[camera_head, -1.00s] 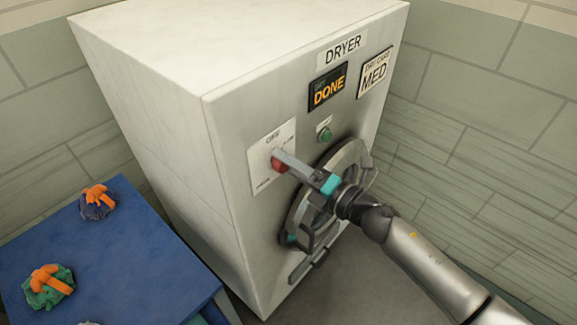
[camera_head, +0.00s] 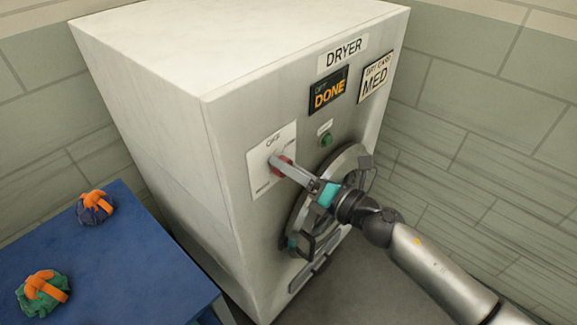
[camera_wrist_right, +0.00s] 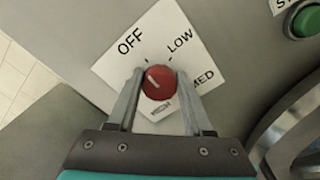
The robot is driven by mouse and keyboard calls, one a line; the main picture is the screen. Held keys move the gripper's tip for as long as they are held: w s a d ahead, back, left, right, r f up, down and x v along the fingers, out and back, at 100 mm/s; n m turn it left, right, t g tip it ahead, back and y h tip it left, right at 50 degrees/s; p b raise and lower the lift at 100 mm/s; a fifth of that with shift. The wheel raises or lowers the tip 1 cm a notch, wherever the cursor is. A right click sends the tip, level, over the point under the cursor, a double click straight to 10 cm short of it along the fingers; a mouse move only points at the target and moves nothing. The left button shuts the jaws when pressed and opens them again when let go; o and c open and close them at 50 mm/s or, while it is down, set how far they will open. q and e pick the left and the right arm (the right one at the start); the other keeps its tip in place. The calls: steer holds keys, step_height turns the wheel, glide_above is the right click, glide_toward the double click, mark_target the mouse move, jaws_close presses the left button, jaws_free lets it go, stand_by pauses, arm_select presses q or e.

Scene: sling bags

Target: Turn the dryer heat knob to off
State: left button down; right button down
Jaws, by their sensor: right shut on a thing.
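The red heat knob (camera_head: 284,168) sits on a white label plate (camera_head: 262,148) on the front of the dryer (camera_head: 228,130). My right gripper (camera_head: 279,163) is shut on the knob, one finger on each side. In the right wrist view the knob (camera_wrist_right: 159,83) shows between the two fingertips. Its pale pointer line slants to the upper left, towards the OFF mark. My left gripper is not in view.
A green button (camera_head: 326,139) is above and right of the knob. The round dryer door (camera_head: 352,160) lies behind my right gripper and forearm. A blue table (camera_head: 130,265) at lower left holds bags with orange straps, including a purple one (camera_head: 96,209) and a green one (camera_head: 45,291).

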steer(key=shift+c, duration=1.5)
jaws_free()
steer(key=b+v, duration=0.4)
steer(key=v, duration=1.1)
steer(key=shift+s+d, duration=0.1)
